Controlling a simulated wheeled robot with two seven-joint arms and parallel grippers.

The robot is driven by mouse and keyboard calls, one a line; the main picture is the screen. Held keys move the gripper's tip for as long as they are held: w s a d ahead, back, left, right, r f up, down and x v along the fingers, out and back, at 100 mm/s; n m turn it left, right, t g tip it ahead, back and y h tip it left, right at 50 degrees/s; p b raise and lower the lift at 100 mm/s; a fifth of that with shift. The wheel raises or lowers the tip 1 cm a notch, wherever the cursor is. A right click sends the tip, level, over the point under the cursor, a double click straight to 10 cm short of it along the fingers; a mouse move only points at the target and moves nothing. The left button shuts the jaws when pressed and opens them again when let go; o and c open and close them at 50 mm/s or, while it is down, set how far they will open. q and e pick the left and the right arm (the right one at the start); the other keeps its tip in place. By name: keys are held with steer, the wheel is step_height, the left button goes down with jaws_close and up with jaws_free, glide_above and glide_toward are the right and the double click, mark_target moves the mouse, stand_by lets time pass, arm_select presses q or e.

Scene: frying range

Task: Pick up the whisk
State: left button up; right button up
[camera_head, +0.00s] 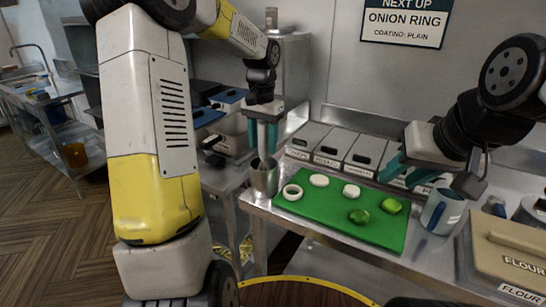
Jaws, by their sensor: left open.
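No other whisk can be made out. My right gripper (405,172) is at the right, above the back of the counter in front of the grey bins. Its teal fingers are apart and nothing shows between them.
A green board (335,217) holds white rings or slices and green pieces. Grey lidded bins (330,151) line the back. A blue-grey jug (441,211) stands right of the board, and a flour bin (510,258) at the far right. Fryers (229,130) stand left of the counter.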

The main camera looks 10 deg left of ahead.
arm_select(q)
jaws_close()
steer(key=shift+r, duration=0.1)
